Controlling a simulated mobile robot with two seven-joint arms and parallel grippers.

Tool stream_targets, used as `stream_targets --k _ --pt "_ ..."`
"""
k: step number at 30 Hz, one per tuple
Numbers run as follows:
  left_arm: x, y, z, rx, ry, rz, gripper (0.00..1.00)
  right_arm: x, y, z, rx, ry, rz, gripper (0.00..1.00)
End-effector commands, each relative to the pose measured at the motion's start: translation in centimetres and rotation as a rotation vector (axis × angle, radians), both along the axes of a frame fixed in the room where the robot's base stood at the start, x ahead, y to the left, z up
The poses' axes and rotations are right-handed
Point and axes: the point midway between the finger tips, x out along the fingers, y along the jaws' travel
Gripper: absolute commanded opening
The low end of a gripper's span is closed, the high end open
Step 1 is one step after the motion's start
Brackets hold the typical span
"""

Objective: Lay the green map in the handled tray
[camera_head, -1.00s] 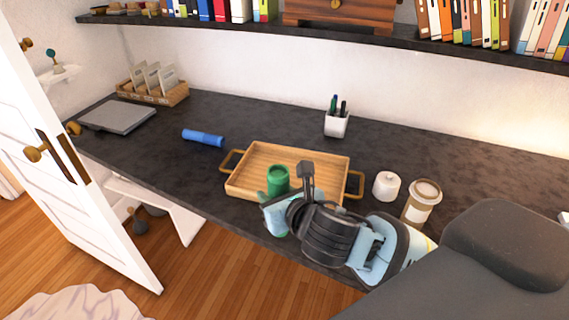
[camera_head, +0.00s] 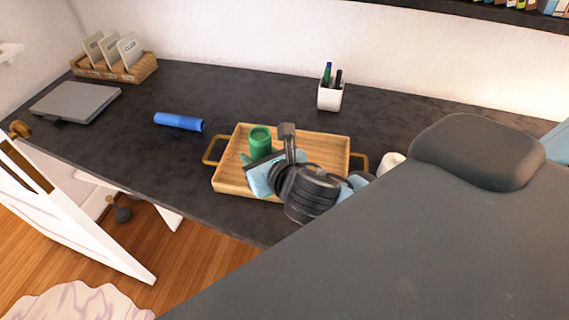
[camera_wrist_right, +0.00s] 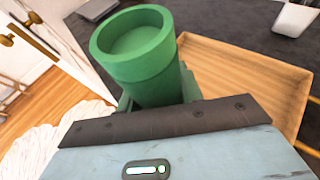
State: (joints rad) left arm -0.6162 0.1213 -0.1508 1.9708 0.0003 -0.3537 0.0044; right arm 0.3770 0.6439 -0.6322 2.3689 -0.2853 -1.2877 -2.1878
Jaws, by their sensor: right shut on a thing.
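The green map (camera_head: 260,138) is a rolled green cylinder with a rimmed end. My right gripper (camera_head: 254,160) is shut on it and holds it upright over the left part of the handled tray. In the right wrist view the green map (camera_wrist_right: 140,60) stands up from the gripper (camera_wrist_right: 155,100), its lower part hidden by the gripper body. The handled tray (camera_head: 322,148) is light wood with brass handles at left and right. It also shows in the right wrist view (camera_wrist_right: 240,75). Whether the map touches the tray floor I cannot tell. My left gripper is not in view.
A blue roll (camera_head: 179,121) lies left of the tray. A white pen cup (camera_head: 330,97) stands behind it. A white jar (camera_head: 390,162) is close to the tray's right handle, partly hidden by my arm. A grey laptop (camera_head: 75,102) and a wooden card rack (camera_head: 115,66) are at far left.

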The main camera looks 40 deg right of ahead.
Motion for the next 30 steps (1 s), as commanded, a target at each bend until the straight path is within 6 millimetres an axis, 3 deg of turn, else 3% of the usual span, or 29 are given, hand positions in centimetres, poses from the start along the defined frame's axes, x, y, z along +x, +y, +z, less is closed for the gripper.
stream_targets --k 9,15,23,26,30 --pt "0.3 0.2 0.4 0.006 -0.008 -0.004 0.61 -6.6 -0.7 -3.5 0.009 0.003 -0.155 0.14" --pt "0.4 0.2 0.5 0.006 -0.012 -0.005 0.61 -8.9 -1.4 -4.1 -0.003 0.001 -0.22 0.14" --pt "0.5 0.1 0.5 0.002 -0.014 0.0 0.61 -9.2 -1.7 -4.2 -0.007 -0.002 -0.234 0.14" --pt "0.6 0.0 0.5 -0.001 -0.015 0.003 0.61 -8.3 -2.1 -4.3 -0.01 -0.003 -0.234 0.14" --pt "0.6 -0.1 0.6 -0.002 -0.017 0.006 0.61 -5.6 -3.4 -4.5 -0.009 -0.004 -0.235 0.14"
